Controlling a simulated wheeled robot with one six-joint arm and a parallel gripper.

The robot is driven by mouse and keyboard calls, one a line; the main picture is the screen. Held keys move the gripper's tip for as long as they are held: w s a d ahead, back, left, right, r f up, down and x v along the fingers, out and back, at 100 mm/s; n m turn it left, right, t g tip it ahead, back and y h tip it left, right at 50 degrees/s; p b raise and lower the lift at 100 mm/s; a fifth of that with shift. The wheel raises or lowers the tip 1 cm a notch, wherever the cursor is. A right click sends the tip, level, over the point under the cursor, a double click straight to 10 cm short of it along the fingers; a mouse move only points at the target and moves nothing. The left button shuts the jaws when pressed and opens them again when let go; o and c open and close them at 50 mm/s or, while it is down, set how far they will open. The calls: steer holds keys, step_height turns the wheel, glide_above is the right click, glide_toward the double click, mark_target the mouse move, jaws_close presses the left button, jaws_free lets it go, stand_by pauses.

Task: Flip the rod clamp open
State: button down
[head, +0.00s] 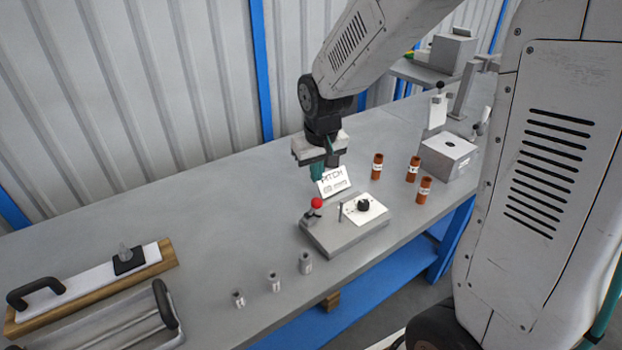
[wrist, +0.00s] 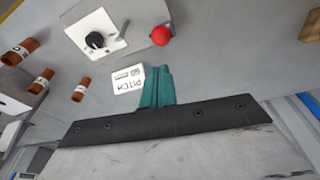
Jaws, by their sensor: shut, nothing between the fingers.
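A grey block fixture (head: 340,238) stands on the bench. At its left end is a lever with a red ball (head: 317,202), which looks like the rod clamp's handle. The red ball also shows in the wrist view (wrist: 161,36), beyond the fingertips. A white plate with a black knob (head: 363,205) and a thin upright pin (head: 341,211) are on the block's top. My gripper (head: 317,172) has teal fingers, shut together and empty, pointing down above and behind the red ball, apart from it. The fingers also show in the wrist view (wrist: 157,72). The clamp's lower parts are too small to make out.
A white "PITCH" card (head: 334,181) stands behind the fixture, close to my fingers. Several brown cylinders (head: 377,166) and a grey box (head: 449,156) are to the right. A handled wooden-based board (head: 90,285) is far left. The bench's left middle is clear.

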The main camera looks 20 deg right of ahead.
steer(key=s+r, duration=0.3)
steer(key=shift+s+d+r, duration=0.2)
steer(key=shift+d, duration=0.1)
stand_by(0.3)
steer(key=s+r, duration=0.4)
steer(key=s, duration=0.7)
steer(key=s+a+r, duration=0.1)
steer(key=s+r, duration=0.4)
steer(key=s, duration=0.6)
steer(key=shift+s+g, duration=0.25)
steer(key=shift+g, duration=0.15)
steer(key=shift+a+r, duration=0.1)
